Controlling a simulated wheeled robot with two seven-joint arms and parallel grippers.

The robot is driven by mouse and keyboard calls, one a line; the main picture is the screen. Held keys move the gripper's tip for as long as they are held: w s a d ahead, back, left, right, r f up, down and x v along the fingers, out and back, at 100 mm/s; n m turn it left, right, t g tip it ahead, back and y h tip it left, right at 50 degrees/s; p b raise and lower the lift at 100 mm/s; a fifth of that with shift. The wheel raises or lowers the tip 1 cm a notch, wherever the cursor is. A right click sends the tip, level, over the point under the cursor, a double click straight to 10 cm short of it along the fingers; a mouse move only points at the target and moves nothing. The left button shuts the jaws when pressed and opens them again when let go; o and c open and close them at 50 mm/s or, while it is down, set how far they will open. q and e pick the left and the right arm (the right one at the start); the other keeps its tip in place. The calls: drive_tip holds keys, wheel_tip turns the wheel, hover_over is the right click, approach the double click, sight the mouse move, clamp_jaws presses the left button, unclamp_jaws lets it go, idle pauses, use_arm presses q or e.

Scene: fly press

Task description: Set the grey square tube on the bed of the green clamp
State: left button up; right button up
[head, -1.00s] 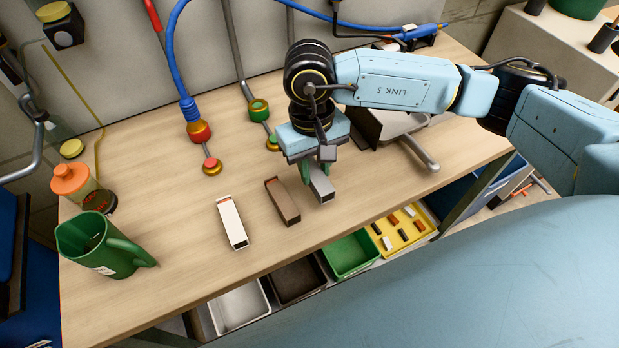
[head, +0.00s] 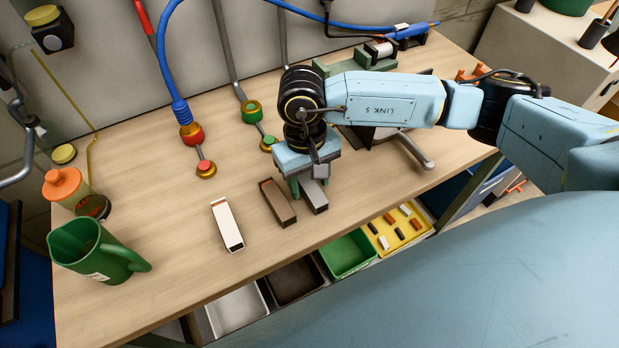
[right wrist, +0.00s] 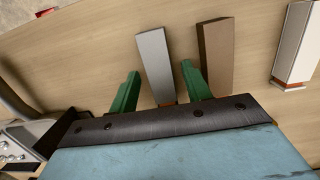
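The grey square tube (head: 315,196) lies on the wooden table, rightmost of three tubes in a row. My right gripper (head: 308,188) is directly above it, pointing down. In the right wrist view the grey tube (right wrist: 155,60) lies between the two green fingers (right wrist: 160,90), with a gap on each side, so the gripper is open. A green fixture (head: 382,60), which looks like the clamp, stands at the back of the table. My right arm hides much of it, and its bed cannot be made out. My left gripper is not in view.
A brown tube (head: 277,203) lies close left of the grey one, then a white tube (head: 227,226). A green jug (head: 90,250) and an orange-topped bottle (head: 63,187) stand at the left. A dark plate with a grey bar handle (head: 415,148) is right of the gripper.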

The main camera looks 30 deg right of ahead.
sight(306, 180)
wheel_tip(306, 180, up, 12)
drive_tip(key=w, duration=0.1)
drive_tip(key=shift+w, duration=0.25)
drive_tip(key=shift+r, duration=0.1)
idle(0.4)
